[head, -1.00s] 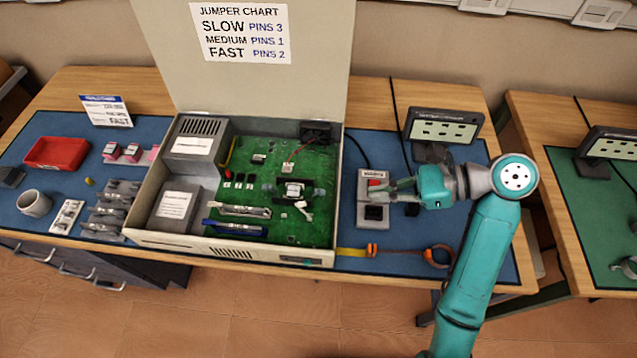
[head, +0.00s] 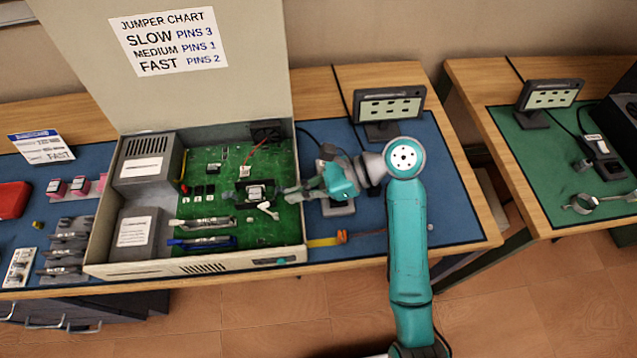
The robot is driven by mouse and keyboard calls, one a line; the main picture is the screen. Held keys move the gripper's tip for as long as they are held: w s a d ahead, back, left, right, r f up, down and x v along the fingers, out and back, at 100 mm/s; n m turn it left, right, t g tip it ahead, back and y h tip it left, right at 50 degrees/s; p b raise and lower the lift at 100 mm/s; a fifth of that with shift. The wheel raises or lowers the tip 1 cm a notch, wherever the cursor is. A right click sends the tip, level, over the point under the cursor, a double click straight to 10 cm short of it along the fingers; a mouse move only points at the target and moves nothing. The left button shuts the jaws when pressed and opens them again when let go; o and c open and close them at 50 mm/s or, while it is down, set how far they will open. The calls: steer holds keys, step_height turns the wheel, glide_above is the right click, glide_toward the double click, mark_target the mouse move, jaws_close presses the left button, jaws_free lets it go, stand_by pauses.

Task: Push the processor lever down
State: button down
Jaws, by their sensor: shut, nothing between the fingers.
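The open computer case (head: 205,264) holds a green circuit board (head: 225,165). The processor socket (head: 255,191) is a dark frame with a pale chip, right of the board's middle. A white lever (head: 268,209) sticks out at the socket's lower right, angled; how far it is raised is hard to tell. My gripper (head: 287,194) is shut and empty. It reaches in from the right across the case's right wall, with its fingertips just right of the socket and above the lever in the picture. I cannot tell whether it touches anything.
The raised lid with a jumper chart (head: 172,40) stands behind the board. Grey boxes (head: 150,160) fill the case's left side. A grey device (head: 338,207) lies partly under my gripper. A small display (head: 390,105) stands behind my arm.

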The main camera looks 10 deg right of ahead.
mark_target(268, 204)
steer(key=shift+x, duration=2.15)
steer(key=shift+a, duration=0.1)
